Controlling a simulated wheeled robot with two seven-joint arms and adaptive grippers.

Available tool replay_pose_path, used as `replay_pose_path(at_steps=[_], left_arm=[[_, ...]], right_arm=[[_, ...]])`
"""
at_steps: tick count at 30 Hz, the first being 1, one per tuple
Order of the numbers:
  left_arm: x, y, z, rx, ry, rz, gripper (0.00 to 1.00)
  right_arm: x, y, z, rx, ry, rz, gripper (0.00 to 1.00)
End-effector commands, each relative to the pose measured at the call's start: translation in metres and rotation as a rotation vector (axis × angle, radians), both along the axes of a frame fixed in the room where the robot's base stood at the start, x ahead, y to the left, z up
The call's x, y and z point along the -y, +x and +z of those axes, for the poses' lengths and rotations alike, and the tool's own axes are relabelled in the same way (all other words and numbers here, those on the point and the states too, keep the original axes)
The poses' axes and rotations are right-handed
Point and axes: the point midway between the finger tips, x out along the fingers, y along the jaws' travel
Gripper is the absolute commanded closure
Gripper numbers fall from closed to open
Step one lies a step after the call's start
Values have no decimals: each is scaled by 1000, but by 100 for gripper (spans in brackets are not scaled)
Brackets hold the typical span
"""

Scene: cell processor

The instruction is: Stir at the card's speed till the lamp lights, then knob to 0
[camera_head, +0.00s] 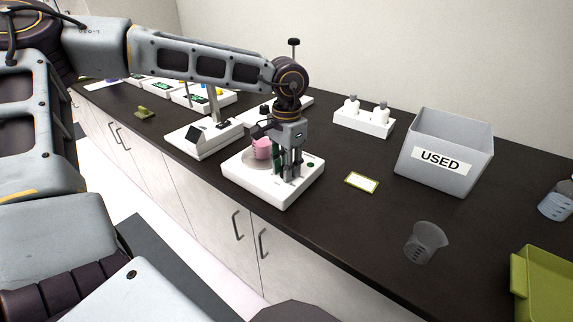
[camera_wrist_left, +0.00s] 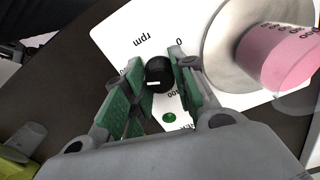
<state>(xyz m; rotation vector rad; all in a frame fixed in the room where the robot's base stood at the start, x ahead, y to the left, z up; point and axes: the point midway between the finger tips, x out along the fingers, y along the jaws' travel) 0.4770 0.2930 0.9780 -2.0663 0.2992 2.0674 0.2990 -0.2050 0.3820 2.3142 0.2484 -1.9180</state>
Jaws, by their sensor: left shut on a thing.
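The white stirrer (camera_head: 235,172) stands on the dark bench; its face shows "rpm" and "0" in the wrist view. A beaker of pink liquid (camera_head: 261,149) stands on its round plate and shows at the right in the wrist view (camera_wrist_left: 275,57). My left gripper (camera_head: 287,178) points down over the stirrer's front. In the wrist view its green-padded fingers (camera_wrist_left: 158,88) are shut on the black knob (camera_wrist_left: 158,70), whose white mark is visible. A green lamp (camera_wrist_left: 169,118) sits beside the knob and looks dull. A green-edged card (camera_head: 362,182) lies right of the stirrer; its text is too small to read.
A grey "USED" bin (camera_head: 462,178) and a white rack with bottles (camera_head: 362,122) stand behind to the right. An empty beaker (camera_head: 426,242) and a green tray (camera_head: 540,285) are at the front right. Another white device (camera_head: 205,138) stands close on the left.

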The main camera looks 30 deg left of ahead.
Motion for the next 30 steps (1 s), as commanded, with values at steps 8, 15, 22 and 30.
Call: replay_pose_path(at_steps=[8, 15, 22, 30], left_arm=[[0, 2, 2, 5, 0, -107, 97], [0, 2, 1, 6, 0, -133, 97], [0, 2, 1, 6, 0, -133, 97], [0, 1, 1, 4, 0, -132, 51]], right_arm=[[2, 0, -6, 5, -3, -1, 60], [4, -7, -11, -7, -5, -2, 60], [4, -7, -11, -8, -6, -1, 60], [3, -4, -8, 0, -4, -1, 60]])
